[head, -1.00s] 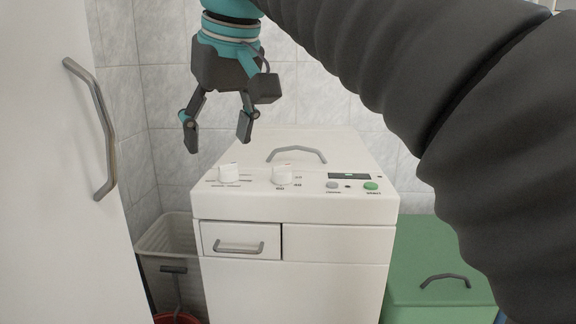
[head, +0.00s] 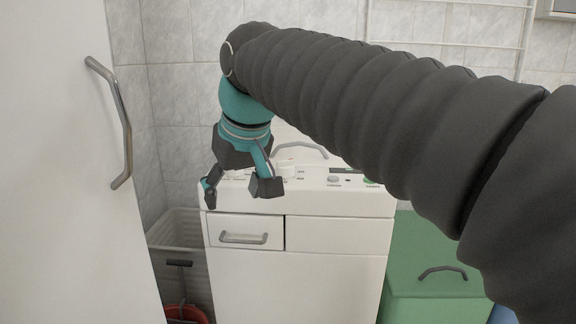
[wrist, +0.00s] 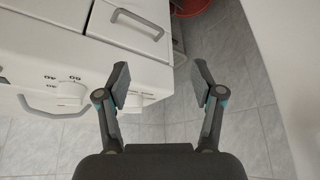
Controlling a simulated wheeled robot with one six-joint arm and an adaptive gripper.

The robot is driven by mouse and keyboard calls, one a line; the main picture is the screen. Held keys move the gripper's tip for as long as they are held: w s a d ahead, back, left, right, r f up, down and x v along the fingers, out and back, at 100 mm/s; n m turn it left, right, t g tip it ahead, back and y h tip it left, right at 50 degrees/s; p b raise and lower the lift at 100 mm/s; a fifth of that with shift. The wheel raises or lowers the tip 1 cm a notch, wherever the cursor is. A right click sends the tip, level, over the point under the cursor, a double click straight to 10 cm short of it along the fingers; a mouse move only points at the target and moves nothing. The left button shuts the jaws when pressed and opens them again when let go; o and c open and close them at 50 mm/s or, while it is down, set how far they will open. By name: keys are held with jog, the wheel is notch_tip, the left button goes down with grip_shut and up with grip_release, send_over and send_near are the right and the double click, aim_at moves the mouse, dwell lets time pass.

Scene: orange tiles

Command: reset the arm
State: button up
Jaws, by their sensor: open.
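My gripper (head: 238,190) hangs in front of the upper left part of a white washing machine (head: 335,279) in the head view. It points downward and covers part of the control panel.
A white door with a grey handle (head: 117,120) stands at the left. A pale bin (head: 180,245) and a red bucket (head: 188,314) sit beside the machine. A green box (head: 420,255) is at the right. The small drawer (head: 225,225) is shut.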

jog(key=s+d+f+m+h, duration=0.1)
jog(key=s+d+f+m, duration=0.1)
jog(key=s+d+f, duration=0.3)
jog(key=s+d+f+m+h, duration=0.1)
jog(key=s+d+f+m, duration=0.1)
jog(key=s+d+f, duration=0.3)
jog(key=s+d+f+m+t, duration=0.1)
jog(key=s+d+f, duration=0.4)
jog(key=d+f, duration=0.7)
jog(key=shift+d+m+h, duration=0.4)
jog(key=shift+d+m, duration=0.4)
jog(key=shift+d, duration=0.4)
jog(key=shift+f, duration=0.1)
